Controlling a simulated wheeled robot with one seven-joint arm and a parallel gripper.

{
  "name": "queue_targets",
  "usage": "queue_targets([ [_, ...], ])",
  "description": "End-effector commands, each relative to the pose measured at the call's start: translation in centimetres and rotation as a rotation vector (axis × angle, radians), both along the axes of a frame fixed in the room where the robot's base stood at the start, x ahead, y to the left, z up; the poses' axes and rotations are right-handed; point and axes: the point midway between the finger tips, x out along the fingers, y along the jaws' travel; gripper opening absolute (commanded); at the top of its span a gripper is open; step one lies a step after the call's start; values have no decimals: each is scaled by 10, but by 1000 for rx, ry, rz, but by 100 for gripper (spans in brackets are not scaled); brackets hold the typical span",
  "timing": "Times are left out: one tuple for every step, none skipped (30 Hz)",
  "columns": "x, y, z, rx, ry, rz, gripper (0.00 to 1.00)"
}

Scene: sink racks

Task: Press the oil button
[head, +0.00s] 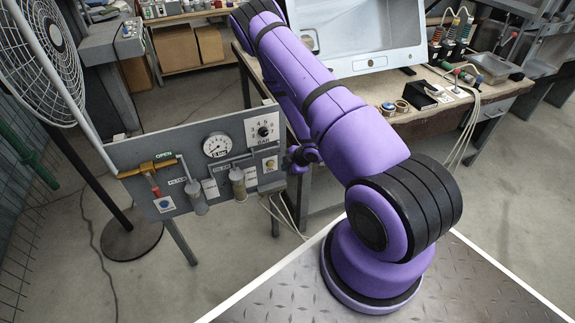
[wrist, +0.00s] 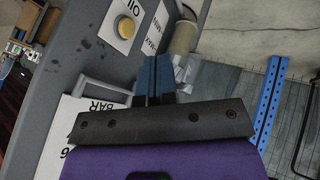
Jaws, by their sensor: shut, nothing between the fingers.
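The oil button (wrist: 125,28) is a round yellow button on a white plate marked OIL, near the top of the wrist view. It also shows small at the lower right of the grey panel (head: 135,153) in the head view (head: 270,165). My gripper (wrist: 155,62) is shut and empty, its blue fingers together. In the wrist view the fingertips lie below and to the right of the button, apart from it in the picture. The gap in depth is hard to tell. In the head view my wrist is at the panel's right edge and the fingers cannot be made out.
A fan (head: 45,55) stands left. A workbench (head: 480,95) is behind my arm. The floor before the panel is clear.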

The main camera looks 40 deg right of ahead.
Motion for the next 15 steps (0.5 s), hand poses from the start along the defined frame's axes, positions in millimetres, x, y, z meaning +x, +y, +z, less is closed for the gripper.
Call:
queue_targets([
  [5, 3, -9, 0, 1, 3, 0],
  [8, 5, -13, 0, 1, 3, 0],
  [12, 6, -20, 0, 1, 4, 0],
  [15, 7, -24, -1, 2, 4, 0],
  [19, 9, -28, -1, 1, 2, 0],
  [23, 11, -35, 0, 2, 2, 0],
  [26, 12, -39, 0, 2, 2, 0],
  [29, 13, -43, -1, 1, 3, 0],
  [33, 15, -49, 0, 2, 3, 0],
  [36, 16, -53, 0, 1, 3, 0],
  [39, 17, -56, 0, 0, 2, 0],
  [47, 13, -53, -1, -3, 2, 0],
  [51, 11, -53, -2, -3, 1, 0],
  [55, 10, -53, -2, -2, 0, 0],
  [60, 9, -53, -2, -2, 2, 0],
])
